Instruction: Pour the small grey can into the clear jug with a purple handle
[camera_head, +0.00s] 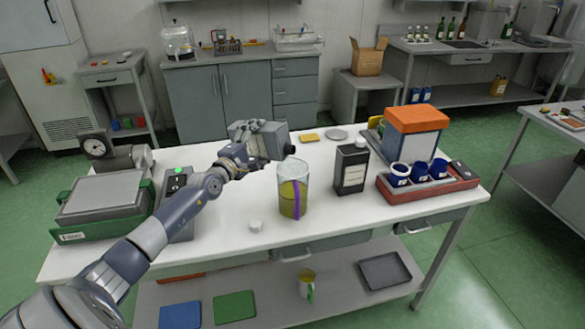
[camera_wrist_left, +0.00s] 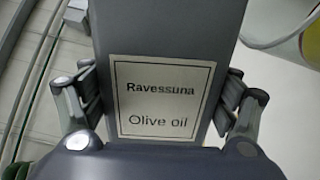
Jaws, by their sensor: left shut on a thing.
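The small grey can (camera_head: 276,142) is held tilted on its side above the table, just up and left of the jug's rim. My left gripper (camera_head: 256,141) is shut on it. In the left wrist view the fingers press both sides of the can (camera_wrist_left: 165,35), whose label reads "Ravessuna Olive oil". The clear jug (camera_head: 287,170) stands upright on the white table, with a purple handle (camera_head: 297,200) facing me and yellow-green liquid inside. I see no stream between can and jug. The can's mouth is not clear to see. My right gripper is not in view.
A dark can (camera_head: 351,170) stands right of the jug. A white cap (camera_head: 256,225) lies in front. A red tray (camera_head: 440,188) with blue cups is at right, before an orange-topped box (camera_head: 415,125). A green-based scale (camera_head: 98,205) is at left.

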